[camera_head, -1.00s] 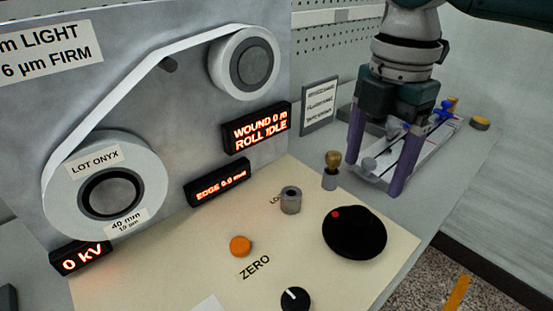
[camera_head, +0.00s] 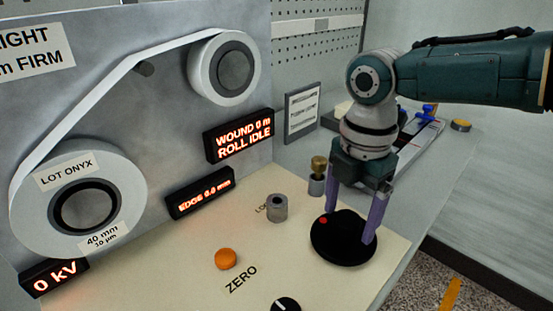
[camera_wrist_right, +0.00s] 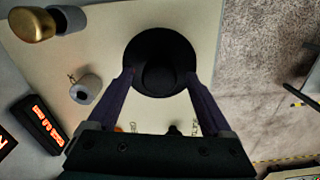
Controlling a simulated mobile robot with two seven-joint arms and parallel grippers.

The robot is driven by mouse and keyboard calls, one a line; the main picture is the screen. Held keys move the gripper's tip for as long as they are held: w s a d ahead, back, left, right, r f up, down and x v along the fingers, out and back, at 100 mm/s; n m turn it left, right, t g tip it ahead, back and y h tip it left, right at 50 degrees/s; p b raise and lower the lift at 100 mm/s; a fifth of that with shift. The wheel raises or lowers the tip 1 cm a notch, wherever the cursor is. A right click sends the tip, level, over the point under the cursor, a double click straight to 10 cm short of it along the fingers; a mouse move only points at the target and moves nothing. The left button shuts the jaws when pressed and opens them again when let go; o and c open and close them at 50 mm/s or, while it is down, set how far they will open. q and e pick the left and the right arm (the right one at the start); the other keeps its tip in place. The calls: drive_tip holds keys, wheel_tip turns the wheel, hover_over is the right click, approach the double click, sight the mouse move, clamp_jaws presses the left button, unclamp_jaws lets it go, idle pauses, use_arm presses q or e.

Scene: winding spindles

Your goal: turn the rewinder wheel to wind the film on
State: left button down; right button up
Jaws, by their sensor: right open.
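The black rewinder wheel (camera_head: 341,250), with a red dot near its edge, sits on the cream panel. My right gripper (camera_head: 351,222) is open above it, pointing down, with its purple fingers on either side of the wheel's middle. In the right wrist view the wheel (camera_wrist_right: 160,50) lies between and beyond the fingertips; contact cannot be told. The white film (camera_head: 95,95) runs from the lower roll (camera_head: 130,185) labelled LOT ONYX to the upper roll (camera_head: 200,75). The display (camera_head: 239,136) reads WOUND 0 m, ROLL IDLE. My left gripper is not in view.
A grey cylinder (camera_head: 277,209) and a brass-topped post (camera_head: 318,177) stand behind the wheel. An orange button (camera_head: 225,259) and a black knob (camera_head: 286,305) lie left of it and nearer. The panel's right edge is close to the wheel.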

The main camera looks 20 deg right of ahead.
clamp_jaws()
idle(0.6)
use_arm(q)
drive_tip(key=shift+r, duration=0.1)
use_arm(e)
drive_tip(key=m+p, duration=0.1)
drive_tip(key=m, duration=0.3)
drive_tip(key=shift+r+p, duration=0.15)
drive_tip(key=shift+p, duration=0.2)
drive_tip(key=m+p, duration=0.1)
drive_tip(key=m, duration=0.4)
drive_tip(key=shift+s+a+m+p, duration=0.1)
drive_tip(key=shift+m+p, duration=0.2)
drive_tip(key=m+p, duration=0.1)
drive_tip(key=m, duration=0.4)
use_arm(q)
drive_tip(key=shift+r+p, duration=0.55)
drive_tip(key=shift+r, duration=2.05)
use_arm(e)
drive_tip(key=shift+m, duration=2.5)
